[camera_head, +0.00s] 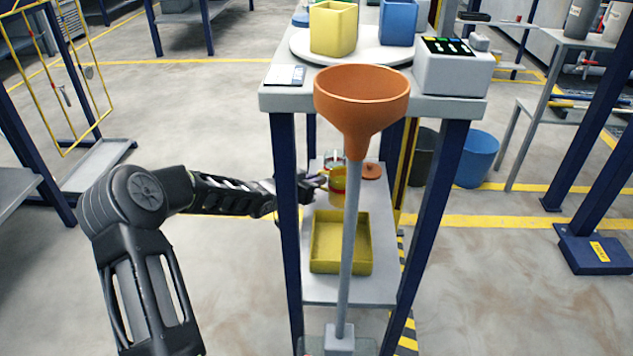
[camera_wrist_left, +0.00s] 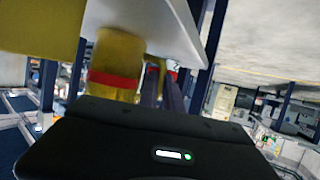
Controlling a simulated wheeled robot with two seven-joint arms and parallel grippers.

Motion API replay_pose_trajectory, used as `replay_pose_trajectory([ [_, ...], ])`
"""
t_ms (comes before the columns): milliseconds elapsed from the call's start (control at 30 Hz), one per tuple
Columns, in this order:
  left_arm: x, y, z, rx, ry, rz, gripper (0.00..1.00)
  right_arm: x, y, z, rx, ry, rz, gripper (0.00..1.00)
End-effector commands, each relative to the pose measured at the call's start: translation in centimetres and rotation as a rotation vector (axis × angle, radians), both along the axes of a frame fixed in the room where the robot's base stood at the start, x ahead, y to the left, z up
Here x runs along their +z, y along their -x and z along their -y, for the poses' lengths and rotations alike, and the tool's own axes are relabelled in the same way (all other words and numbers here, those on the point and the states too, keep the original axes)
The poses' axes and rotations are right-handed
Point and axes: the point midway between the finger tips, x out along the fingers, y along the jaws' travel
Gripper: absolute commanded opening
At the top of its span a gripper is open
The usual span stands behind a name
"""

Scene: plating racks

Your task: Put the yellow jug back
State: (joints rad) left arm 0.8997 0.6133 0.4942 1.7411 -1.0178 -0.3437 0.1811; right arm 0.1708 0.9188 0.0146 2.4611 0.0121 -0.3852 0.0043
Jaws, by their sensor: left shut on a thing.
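The yellow jug (camera_head: 338,182) with a red band is at the lower shelf (camera_head: 322,291) of the rack, behind the yellow tray and partly hidden by the funnel's stem. My left gripper (camera_head: 316,182) reaches in from the left past the blue post and is shut on the jug's left side. I cannot tell whether the jug touches the shelf. My right gripper is not in view.
An orange funnel (camera_head: 362,97) on a grey stem stands in front. A yellow tray (camera_head: 341,268) and a brown round lid (camera_head: 372,170) sit on the lower shelf. Blue posts (camera_head: 289,230) flank the opening. The upper top holds a yellow bin (camera_head: 333,28) and a grey box (camera_head: 452,70).

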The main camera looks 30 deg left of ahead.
Motion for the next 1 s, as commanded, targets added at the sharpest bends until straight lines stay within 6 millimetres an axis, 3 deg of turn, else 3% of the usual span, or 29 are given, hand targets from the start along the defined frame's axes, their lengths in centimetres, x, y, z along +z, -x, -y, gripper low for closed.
replay_pose_trajectory([
  [133, -0.4, 0.0, 0.0, 0.000, 0.001, 0.000, 0.00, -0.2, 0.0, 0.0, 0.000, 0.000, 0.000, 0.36],
  [167, -0.3, 0.0, 0.0, 0.000, 0.000, 0.000, 0.11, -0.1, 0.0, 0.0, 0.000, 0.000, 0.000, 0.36],
  [400, -0.3, 0.0, 0.0, 0.000, 0.000, -0.001, 0.31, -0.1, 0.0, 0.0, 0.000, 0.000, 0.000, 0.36],
  [767, 0.2, 0.1, 0.0, 0.000, 0.000, -0.001, 0.31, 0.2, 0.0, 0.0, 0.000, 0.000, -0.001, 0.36],
  [1000, 1.7, 3.1, -0.5, 0.002, -0.001, -0.003, 0.31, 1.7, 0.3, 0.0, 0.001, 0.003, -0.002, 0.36],
])
